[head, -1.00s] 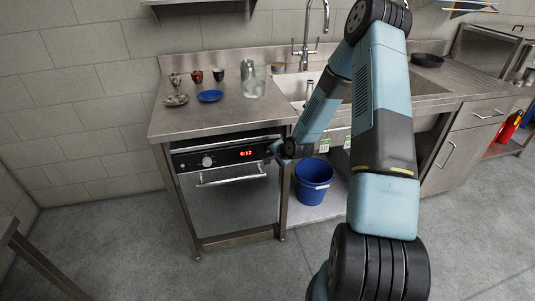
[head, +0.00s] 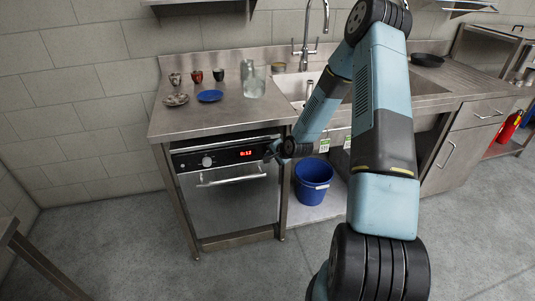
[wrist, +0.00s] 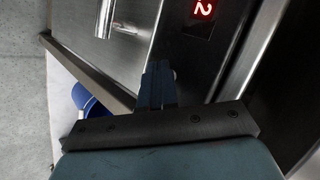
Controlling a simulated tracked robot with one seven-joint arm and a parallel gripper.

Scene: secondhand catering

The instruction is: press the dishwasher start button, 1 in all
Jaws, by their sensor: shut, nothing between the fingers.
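The dishwasher (head: 230,208) is a steel front under the counter, with a black control panel, a round knob (head: 207,161) and a red lit display (head: 246,153). Its bar handle (head: 231,180) runs below the panel. My gripper (head: 268,155) is at the right end of the panel, right of the display. In the wrist view my gripper (wrist: 158,68) is shut and empty, its tips at or very close to the dark panel. Part of the display (wrist: 203,8) shows above. I cannot tell whether the tips touch.
On the counter (head: 190,122) stand several cups, a blue plate (head: 210,96) and a glass jar (head: 253,86). A blue bucket (head: 313,183) stands right of the dishwasher, under the sink. The floor in front is clear.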

